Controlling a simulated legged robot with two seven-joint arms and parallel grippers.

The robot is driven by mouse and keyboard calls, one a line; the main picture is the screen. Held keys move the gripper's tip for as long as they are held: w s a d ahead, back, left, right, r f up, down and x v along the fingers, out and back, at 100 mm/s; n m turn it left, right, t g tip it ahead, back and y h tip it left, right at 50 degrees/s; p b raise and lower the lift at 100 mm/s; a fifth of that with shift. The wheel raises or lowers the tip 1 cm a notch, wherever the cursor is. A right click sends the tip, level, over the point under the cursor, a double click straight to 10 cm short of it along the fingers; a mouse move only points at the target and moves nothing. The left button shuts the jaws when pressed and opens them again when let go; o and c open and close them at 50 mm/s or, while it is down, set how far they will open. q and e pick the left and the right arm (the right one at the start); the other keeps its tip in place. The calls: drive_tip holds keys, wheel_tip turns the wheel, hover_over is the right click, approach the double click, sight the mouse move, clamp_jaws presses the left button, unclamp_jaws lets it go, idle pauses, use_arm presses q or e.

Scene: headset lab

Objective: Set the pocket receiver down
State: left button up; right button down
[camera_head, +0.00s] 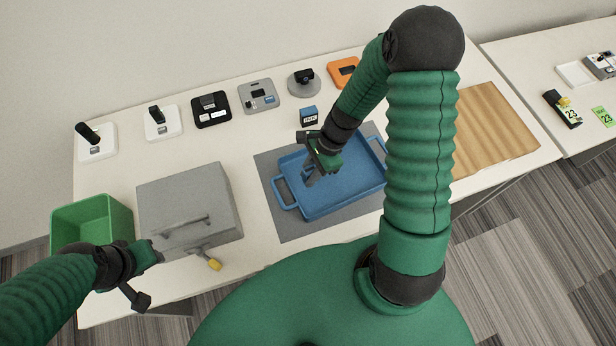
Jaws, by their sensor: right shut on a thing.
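My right gripper (311,180) reaches down over the blue tray (338,207), which has a handle at each end. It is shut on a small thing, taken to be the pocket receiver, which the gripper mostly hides. I cannot tell whether that thing touches the tray floor. The tray lies on a grey mat (276,222). My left gripper (155,254) is at the front left, beside the grey lidded box; its fingers are too unclear to tell open from shut.
The grey box (188,200) with a handle and yellow-tipped latch stands left of the mat, next to a green bin (92,217). Several devices on stands line the back edge, with a small blue box (309,116) before them. A wooden board (490,130) lies right.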

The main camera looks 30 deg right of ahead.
drive_tip(key=f+b, duration=0.4)
drive_tip(key=shift+w+d, duration=0.15)
drive_tip(key=shift+d, duration=0.15)
drive_tip(key=shift+a+r, duration=0.15)
drive_tip(key=shift+r, duration=0.05)
drive_tip(key=shift+a, duration=0.25)
drive_tip(key=c, duration=1.7)
unclamp_jaws()
drive_tip(key=shift+f, duration=0.1)
drive_tip(key=o, duration=0.5)
drive_tip(key=shift+d, duration=0.2)
